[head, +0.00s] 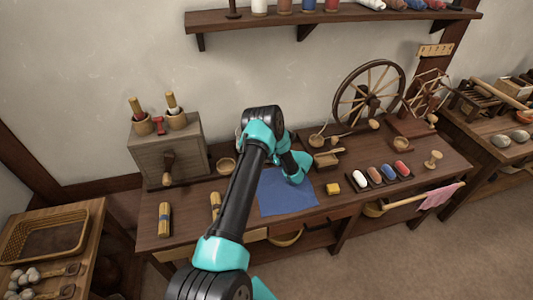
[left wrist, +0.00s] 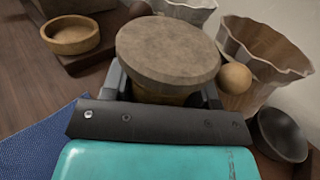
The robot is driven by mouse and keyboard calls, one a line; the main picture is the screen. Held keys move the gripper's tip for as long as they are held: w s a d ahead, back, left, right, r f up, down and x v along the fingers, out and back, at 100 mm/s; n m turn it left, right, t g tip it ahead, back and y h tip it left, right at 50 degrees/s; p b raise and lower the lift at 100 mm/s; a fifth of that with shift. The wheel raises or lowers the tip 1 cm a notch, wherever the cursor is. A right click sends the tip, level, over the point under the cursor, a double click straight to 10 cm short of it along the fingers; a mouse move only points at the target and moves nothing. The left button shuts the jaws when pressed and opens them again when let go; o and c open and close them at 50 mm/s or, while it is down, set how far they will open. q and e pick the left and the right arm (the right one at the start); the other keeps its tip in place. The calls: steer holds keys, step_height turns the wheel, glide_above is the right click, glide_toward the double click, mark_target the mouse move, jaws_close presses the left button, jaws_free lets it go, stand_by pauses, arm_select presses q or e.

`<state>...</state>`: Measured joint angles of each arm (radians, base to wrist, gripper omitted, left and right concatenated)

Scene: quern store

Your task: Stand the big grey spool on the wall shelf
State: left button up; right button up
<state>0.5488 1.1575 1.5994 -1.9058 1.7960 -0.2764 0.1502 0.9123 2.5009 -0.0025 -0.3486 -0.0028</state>
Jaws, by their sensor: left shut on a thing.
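In the left wrist view my left gripper (left wrist: 163,88) is shut on a thick, round-topped grey-brown thing (left wrist: 168,52). A yellowish band shows under its top; its lower part is hidden, and I cannot tell for sure that it is the big grey spool. In the head view my left arm hides the gripper and the held thing, near the blue cloth (head: 285,198). The wall shelf (head: 350,15) runs along the top of the head view. It carries white, brown, blue and red spools, and more things at its right. My right gripper is not in view.
On the workbench are a wooden cabinet (head: 165,148), a spinning wheel (head: 370,95) and a row of small coloured rolls (head: 375,176). The wrist view shows a wooden bowl (left wrist: 70,35), fluted vessels (left wrist: 262,55) and a dark bowl (left wrist: 280,134) close by.

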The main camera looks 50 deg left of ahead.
arm_select(q)
steer(key=s+d+r, duration=0.2)
steer(key=s+d, duration=0.8)
steer(key=d, duration=0.2)
steer(key=shift+s+r, duration=0.15)
steer(key=shift+s, duration=0.15)
steer(key=shift+r, duration=0.1)
